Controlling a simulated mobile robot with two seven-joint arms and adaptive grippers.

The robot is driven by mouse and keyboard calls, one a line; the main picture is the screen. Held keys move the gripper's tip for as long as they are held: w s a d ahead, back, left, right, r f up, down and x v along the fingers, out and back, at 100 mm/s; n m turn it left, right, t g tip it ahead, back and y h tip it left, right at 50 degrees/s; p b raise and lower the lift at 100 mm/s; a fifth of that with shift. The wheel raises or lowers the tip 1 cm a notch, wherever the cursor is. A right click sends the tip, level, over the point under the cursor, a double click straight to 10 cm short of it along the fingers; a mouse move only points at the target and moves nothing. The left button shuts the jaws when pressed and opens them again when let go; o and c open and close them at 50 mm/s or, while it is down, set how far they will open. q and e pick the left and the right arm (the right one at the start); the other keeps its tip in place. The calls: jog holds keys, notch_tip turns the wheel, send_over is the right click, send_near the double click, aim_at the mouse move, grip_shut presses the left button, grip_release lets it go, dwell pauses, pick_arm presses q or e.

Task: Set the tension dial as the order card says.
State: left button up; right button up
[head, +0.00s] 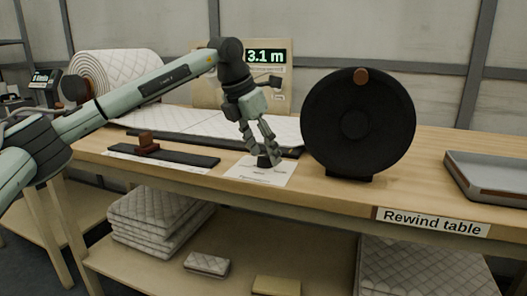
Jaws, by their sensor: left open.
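A small dark knob (264,162) stands on a white printed sheet (258,175) at the table's front edge; it looks like the tension dial, but its setting and the print are too small to read. My left gripper (266,150) points down right above the knob, with its fingers apart and their tips close around its top. I cannot tell whether they touch it. The fingers partly hide the knob. I cannot make out a readable order card. My right gripper is not in view.
A large black wheel (340,125) with a brown knob stands just right of the gripper. A display (265,57) reads 3.1 m behind. A quilted roll (115,75) and a dark bar with a brown block (148,146) are left. A grey tray (490,175) is right.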

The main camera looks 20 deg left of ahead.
pick_arm(q)
jog(key=shift+w+f, duration=0.1)
jog(key=shift+f, duration=0.1)
jog(key=shift+c, duration=0.4)
jog(key=c, duration=1.1)
jog(key=shift+d, duration=0.1)
jog(key=shift+n, duration=0.4)
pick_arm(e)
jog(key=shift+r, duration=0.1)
pick_arm(q)
jog(key=n+y+b, duration=0.1)
jog(key=n, duration=0.2)
jog(key=n+y+b, duration=0.1)
jog(key=n+y, duration=0.1)
jog(key=n, duration=0.2)
jog(key=shift+d+t, duration=0.2)
jog(key=shift+t, duration=0.1)
jog(key=shift+d+n+y, duration=0.1)
jog(key=shift+n+y, duration=0.6)
jog(key=shift+n, duration=1.3)
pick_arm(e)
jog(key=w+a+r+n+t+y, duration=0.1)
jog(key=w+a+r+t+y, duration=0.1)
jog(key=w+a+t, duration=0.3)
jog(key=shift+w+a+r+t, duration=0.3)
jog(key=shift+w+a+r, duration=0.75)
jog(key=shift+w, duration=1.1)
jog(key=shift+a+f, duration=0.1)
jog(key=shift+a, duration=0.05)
